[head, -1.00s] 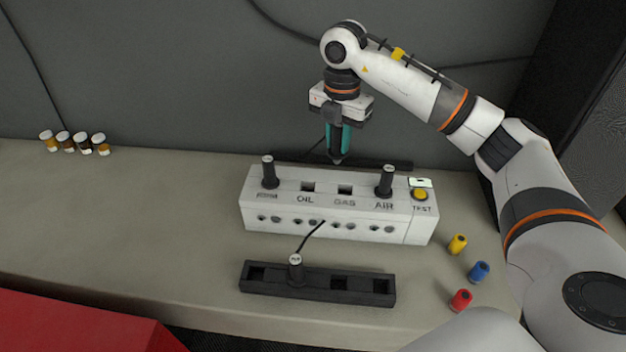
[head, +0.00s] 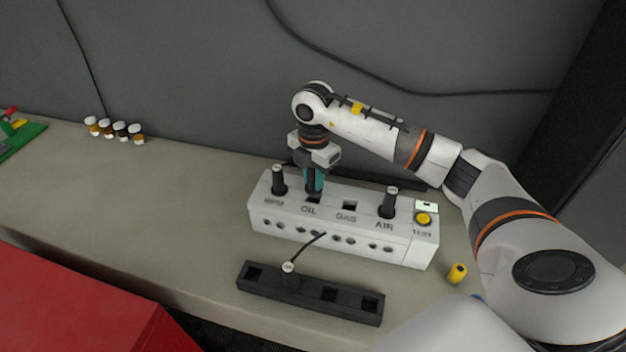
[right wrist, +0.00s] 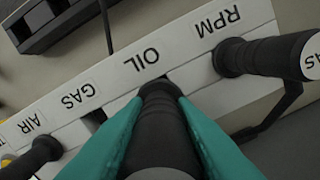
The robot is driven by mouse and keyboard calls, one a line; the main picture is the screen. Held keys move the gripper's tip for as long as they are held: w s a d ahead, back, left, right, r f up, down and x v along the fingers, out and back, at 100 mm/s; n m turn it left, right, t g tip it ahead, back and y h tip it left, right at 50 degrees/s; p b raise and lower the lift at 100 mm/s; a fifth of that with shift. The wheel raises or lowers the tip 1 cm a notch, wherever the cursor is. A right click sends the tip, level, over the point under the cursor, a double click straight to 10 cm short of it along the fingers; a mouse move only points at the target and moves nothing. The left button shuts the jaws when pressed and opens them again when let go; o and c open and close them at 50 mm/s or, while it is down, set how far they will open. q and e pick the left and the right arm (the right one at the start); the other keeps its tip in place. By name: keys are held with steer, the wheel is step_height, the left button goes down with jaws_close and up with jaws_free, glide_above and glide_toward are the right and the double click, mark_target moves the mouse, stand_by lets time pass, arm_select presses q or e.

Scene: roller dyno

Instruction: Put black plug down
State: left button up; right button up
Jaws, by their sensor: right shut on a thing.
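My right gripper (head: 314,182) has teal fingers shut on a black plug, standing upright over the OIL socket of the white panel box (head: 340,250). In the right wrist view the black plug (right wrist: 160,130) fills the space between the fingers, its lower end at the OIL label. I cannot tell how deep its tip sits in the socket. Other black plugs stand in the RPM socket (head: 279,181) and the AIR socket (head: 388,203). The GAS socket (head: 349,206) is empty. My left gripper is not in view.
A yellow test button (head: 423,219) is at the box's right end. A yellow cylinder (head: 457,273) lies right of it. Small jars (head: 115,130) stand far left. A red surface (head: 80,305) is front left.

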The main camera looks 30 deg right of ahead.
steer(key=shift+s+f, duration=0.1)
steer(key=shift+f, duration=1.4)
steer(key=o, duration=0.8)
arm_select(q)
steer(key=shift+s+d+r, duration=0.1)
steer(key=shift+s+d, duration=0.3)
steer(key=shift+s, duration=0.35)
arm_select(e)
steer(key=shift+o, duration=0.2)
